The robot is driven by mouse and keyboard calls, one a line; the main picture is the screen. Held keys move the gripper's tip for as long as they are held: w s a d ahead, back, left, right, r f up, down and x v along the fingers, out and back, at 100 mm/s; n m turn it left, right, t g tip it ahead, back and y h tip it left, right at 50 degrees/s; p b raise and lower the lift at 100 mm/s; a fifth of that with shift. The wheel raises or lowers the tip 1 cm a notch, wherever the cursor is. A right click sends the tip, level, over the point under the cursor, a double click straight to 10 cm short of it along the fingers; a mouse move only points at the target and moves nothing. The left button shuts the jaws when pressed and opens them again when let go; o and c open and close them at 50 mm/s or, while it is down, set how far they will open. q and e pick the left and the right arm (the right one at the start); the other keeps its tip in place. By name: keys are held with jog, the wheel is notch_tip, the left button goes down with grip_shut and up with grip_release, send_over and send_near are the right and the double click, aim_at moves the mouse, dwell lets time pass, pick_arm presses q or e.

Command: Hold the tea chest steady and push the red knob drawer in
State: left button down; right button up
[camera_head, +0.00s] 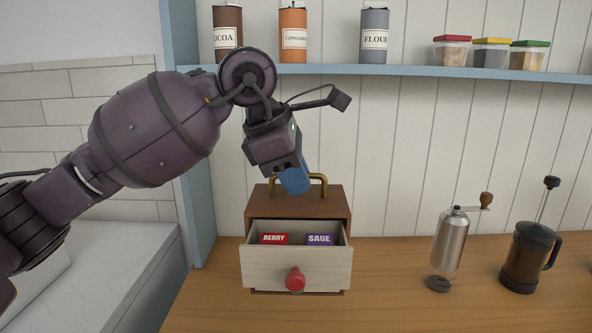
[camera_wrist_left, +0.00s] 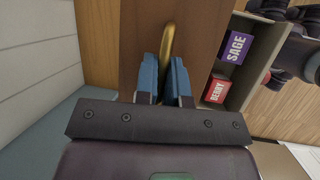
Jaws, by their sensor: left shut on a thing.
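The tea chest (camera_head: 336,208) is a dark brown wooden box on the counter with a brass handle (camera_head: 325,185) on top. Its pale drawer (camera_head: 262,268) is pulled out and has a red knob (camera_head: 295,279) on the front. A red BERRY packet (camera_head: 273,239) and a purple SAGE packet (camera_head: 319,239) lie inside. My left gripper (camera_head: 297,187) reaches down from above, its blue fingers shut on the brass handle. The left wrist view shows the handle (camera_wrist_left: 168,40) between the fingers. My right gripper does not show in either view.
To the right on the wooden counter (camera_head: 390,300) stand a metal grinder (camera_head: 450,245) and a dark coffee press (camera_head: 527,260). A blue shelf (camera_head: 420,71) with canisters and jars runs above. The counter around the drawer front is clear.

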pick_arm(q)
jog(key=shift+f+b, duration=1.4)
jog(key=shift+f, duration=5.6)
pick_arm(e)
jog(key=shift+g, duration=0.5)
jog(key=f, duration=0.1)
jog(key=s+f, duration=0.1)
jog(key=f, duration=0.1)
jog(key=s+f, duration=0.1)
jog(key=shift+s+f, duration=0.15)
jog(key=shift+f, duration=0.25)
pick_arm(q)
jog(key=shift+f, duration=0.2)
jog(key=shift+s+f, duration=0.1)
jog(key=shift+f, duration=0.05)
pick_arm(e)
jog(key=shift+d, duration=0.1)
